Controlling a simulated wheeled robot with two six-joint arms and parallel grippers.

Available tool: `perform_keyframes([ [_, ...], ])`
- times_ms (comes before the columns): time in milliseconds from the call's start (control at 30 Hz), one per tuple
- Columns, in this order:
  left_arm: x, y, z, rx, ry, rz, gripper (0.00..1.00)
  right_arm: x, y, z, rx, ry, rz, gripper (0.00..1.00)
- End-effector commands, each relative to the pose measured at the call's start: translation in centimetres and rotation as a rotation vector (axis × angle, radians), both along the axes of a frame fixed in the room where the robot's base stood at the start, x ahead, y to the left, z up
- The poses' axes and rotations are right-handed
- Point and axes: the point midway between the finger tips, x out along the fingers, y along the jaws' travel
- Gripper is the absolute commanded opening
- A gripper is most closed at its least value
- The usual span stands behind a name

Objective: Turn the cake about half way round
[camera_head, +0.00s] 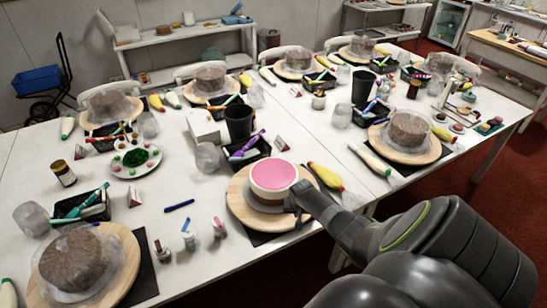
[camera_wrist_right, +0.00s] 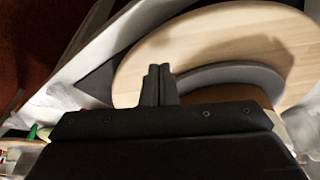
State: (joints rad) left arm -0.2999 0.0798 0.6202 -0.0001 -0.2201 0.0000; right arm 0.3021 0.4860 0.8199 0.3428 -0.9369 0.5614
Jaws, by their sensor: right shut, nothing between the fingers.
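The cake (camera_head: 273,175) with a pink top and pale sides stands on a round wooden turntable (camera_head: 243,212) near the front middle of the table in the head view. My right gripper (camera_head: 297,212) is at the near right side of the cake, low over the turntable. In the right wrist view its two fingers (camera_wrist_right: 158,70) are shut together and empty. The wooden turntable top (camera_wrist_right: 205,45) fills the upper part of that view, with a grey curved edge (camera_wrist_right: 225,78) beside the fingers. I cannot tell whether the fingers touch anything. My left gripper is not in view.
A black tray (camera_head: 247,150) with tools stands behind the cake. A yellow and red piping bag (camera_head: 325,177) lies to its right. Small bottles (camera_head: 218,228) stand to its left. Other turntables with brown cakes (camera_head: 73,260) stand around the table.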

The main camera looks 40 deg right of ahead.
Motion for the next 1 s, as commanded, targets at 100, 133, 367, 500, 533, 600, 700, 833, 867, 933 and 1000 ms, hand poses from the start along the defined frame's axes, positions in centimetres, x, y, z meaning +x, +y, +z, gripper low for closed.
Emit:
perform_keyframes([
  [100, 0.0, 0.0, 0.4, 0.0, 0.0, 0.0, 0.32, 0.0, 0.0, 0.8, 0.0, 0.001, -0.001, 0.0],
  [133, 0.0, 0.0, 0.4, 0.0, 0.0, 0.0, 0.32, 0.0, 0.0, 0.8, 0.0, 0.001, -0.001, 0.0],
  [367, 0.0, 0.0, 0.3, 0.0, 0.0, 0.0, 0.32, 0.0, 0.1, 0.8, 0.001, 0.001, -0.001, 0.0],
  [500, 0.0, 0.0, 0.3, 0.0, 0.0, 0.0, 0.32, 0.8, 2.3, 0.7, 0.004, -0.001, 0.002, 0.0],
  [533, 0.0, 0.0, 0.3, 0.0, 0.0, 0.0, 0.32, 1.0, 3.0, 0.7, 0.005, -0.001, 0.002, 0.0],
  [600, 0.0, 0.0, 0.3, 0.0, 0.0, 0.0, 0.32, 1.6, 4.7, 0.7, 0.005, -0.002, 0.002, 0.0],
  [700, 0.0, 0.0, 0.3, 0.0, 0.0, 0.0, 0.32, 2.4, 7.0, 0.7, 0.005, -0.002, 0.002, 0.0],
  [833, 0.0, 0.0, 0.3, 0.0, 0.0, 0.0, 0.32, 3.0, 9.0, 0.8, 0.001, 0.0, 0.0, 0.0],
  [867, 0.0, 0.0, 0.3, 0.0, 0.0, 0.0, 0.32, 3.1, 9.2, 0.8, 0.002, 0.001, 0.0, 0.0],
  [933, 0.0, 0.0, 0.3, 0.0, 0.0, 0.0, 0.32, 3.3, 9.5, 0.7, 0.001, 0.001, 0.0, 0.0],
  [1000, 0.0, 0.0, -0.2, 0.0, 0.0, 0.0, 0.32, 3.9, 9.8, 0.6, 0.0, -0.001, 0.0, 0.0],
])
